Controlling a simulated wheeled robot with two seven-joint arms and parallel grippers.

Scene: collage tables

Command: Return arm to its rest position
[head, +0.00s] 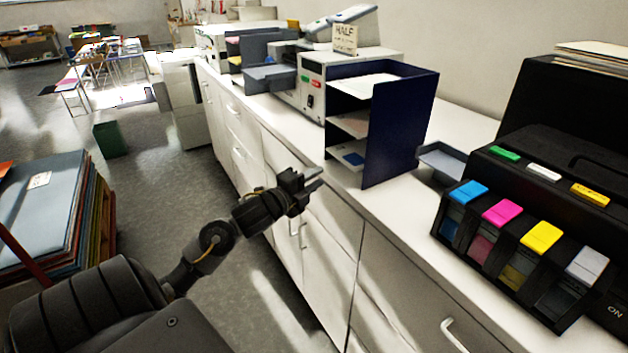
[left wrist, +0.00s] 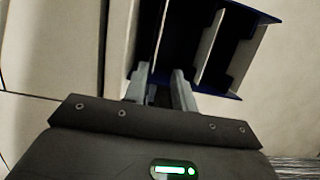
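My left arm reaches in from the lower left of the head view. Its gripper (head: 312,183) is beside the front edge of the white counter, in front of the cabinet doors. In the left wrist view the two grey fingers (left wrist: 160,88) stand a little apart with nothing between them. The gripper is open and empty. The dark blue paper sorter (head: 397,120) on the counter lies beyond the fingers and also shows in the left wrist view (left wrist: 222,45). My right gripper is in neither view.
A black printer (head: 562,150) with coloured ink tanks stands on the counter (head: 455,128) at right. A grey tray (head: 446,163) sits between sorter and printer. A stack of large coloured boards (head: 50,215) is at left. A green bin (head: 110,139) stands on the floor; the aisle is open.

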